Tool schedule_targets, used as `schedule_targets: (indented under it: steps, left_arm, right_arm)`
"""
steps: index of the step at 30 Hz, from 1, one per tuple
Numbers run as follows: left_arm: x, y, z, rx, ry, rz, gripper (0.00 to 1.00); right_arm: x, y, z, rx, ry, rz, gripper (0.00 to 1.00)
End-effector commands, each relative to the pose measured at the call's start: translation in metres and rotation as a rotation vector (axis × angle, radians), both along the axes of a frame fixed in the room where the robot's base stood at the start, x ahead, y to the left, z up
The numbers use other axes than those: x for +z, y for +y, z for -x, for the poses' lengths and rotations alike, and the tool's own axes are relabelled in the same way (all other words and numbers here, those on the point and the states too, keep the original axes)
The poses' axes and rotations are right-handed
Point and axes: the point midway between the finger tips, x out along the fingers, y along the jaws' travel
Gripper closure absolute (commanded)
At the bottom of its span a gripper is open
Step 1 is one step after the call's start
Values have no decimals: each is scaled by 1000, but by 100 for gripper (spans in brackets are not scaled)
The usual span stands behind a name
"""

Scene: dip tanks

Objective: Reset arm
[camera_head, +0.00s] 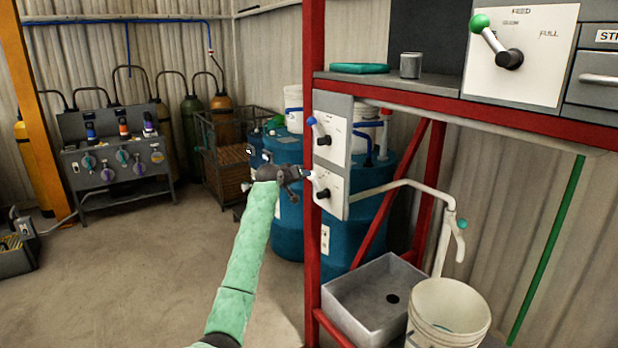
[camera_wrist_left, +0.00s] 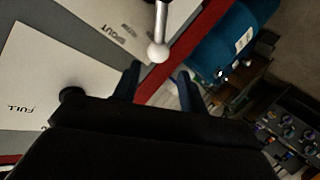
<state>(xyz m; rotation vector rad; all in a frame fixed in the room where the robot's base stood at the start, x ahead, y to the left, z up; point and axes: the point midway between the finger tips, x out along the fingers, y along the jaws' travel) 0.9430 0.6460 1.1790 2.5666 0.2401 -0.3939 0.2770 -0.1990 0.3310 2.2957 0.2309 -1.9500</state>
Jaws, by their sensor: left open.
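My left gripper (camera_head: 297,176) is open at the end of my green-sleeved arm, beside the lower lever panel (camera_head: 333,198). That panel's lever has a white ball knob (camera_head: 310,175), close to the fingertips. In the left wrist view my gripper's two dark fingers (camera_wrist_left: 158,76) are spread apart. The white knob (camera_wrist_left: 157,52) is seen just past the fingertips, between their lines. I cannot tell whether a finger touches it. My right gripper is not in view.
Above is a panel with a blue-knobbed lever (camera_head: 312,121). A red post (camera_head: 313,260) stands close to my gripper. A green-knobbed lever (camera_head: 480,22) is at upper right. A grey sink (camera_head: 345,297) and white bucket (camera_head: 450,300) are lower right. Blue tanks (camera_head: 287,225) stand behind.

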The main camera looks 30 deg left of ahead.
Motion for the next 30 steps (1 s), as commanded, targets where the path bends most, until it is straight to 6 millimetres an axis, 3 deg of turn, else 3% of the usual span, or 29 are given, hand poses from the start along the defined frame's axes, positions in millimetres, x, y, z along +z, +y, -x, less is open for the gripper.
schedule_targets:
  steps: [7, 11, 14, 20, 26, 30]
  left_arm:
    - [-1, 0, 0, 0, 1, 0, 57]
    - [-22, -7, 0, -5, 24, -8, 57]
    - [-61, -20, 1, -15, 67, -24, 57]
    - [-165, -56, 13, -48, 184, -76, 57]
    - [-275, -96, 42, -92, 304, -129, 57]
    - [-351, -126, 71, -127, 389, -165, 57]
  right_arm:
    - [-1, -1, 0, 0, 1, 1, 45]
    - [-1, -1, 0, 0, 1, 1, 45]
    - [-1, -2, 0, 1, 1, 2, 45]
    - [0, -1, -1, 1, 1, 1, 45]
    - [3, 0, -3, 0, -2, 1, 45]
    - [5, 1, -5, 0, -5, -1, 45]
